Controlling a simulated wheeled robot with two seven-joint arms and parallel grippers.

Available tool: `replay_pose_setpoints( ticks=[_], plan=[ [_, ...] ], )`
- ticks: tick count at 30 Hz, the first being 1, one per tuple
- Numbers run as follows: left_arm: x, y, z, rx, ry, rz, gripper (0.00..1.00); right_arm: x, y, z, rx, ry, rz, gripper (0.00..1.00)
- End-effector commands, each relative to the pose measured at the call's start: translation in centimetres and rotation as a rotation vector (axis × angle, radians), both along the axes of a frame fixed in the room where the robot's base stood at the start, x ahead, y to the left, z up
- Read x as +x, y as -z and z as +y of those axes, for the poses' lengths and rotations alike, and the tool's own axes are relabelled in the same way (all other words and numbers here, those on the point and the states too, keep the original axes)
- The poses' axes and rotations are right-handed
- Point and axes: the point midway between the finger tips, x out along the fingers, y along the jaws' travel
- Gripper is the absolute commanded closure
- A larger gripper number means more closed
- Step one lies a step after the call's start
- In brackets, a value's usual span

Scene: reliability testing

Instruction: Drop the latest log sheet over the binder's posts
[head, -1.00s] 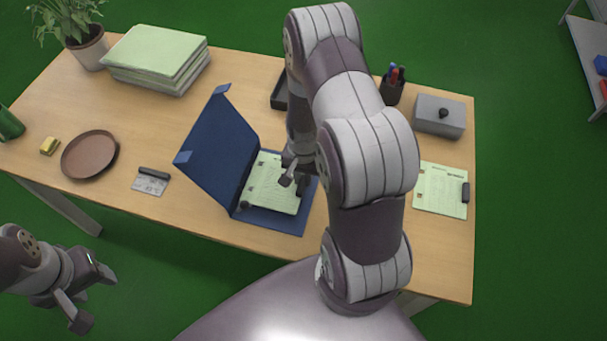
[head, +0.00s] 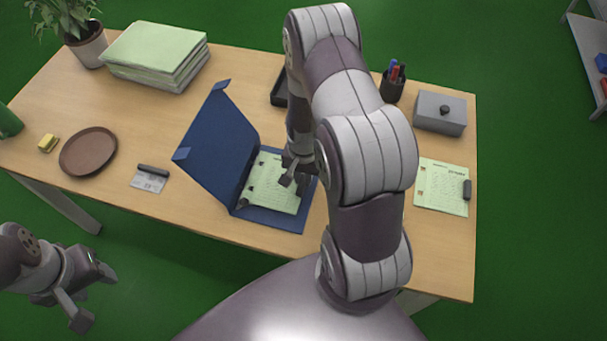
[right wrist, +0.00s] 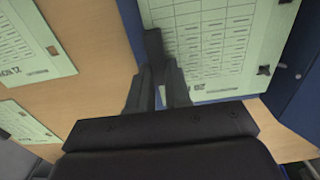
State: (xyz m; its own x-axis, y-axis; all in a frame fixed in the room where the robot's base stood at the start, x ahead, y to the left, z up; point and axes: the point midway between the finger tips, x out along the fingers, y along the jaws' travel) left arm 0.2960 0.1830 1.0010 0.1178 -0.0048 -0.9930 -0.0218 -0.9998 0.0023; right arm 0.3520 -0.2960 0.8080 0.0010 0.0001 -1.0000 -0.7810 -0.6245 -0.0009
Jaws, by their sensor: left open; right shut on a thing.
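The blue binder (head: 217,137) lies open on the desk, its cover tilted up to the left. A pale green printed log sheet (head: 273,186) is over the binder's inside, and it fills the top of the right wrist view (right wrist: 215,40). Two dark marks show near its edge away from my fingers; I cannot tell whether posts pass through them. My left gripper (head: 95,298) is open and empty, off the desk's front left.
Another green sheet (head: 440,182) with a dark block (head: 467,190) lies at the right. A grey box (head: 440,114), pen cup (head: 393,85), paper stack (head: 155,55), plant (head: 85,40), brown plate (head: 88,152), yellow item (head: 48,143) and card (head: 149,181) stand around.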

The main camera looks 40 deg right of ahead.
Motion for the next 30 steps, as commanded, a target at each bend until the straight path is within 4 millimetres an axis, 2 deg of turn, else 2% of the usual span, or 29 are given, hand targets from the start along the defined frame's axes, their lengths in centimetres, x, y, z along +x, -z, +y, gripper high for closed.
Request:
replay_pose_setpoints(
  ticks=[7, 29, 30],
  plan=[
    [0.0, -0.3, 0.0, 0.0, 0.0, 0.0, 0.5, 0.0, 0.0, 0.0, 0.001, 0.0, 0.001, 1.0],
    [0.0, 0.4, 0.0, 0.0, 0.0, 0.0, 0.5, 0.0, 1.2, 0.0, 0.0, 0.0, 0.0, 1.0],
    [0.0, 0.4, 0.0, 0.0, 0.0, 0.0, 0.5, 0.0, 1.2, 0.0, 0.0, 0.0, 0.0, 0.79]
  ],
)
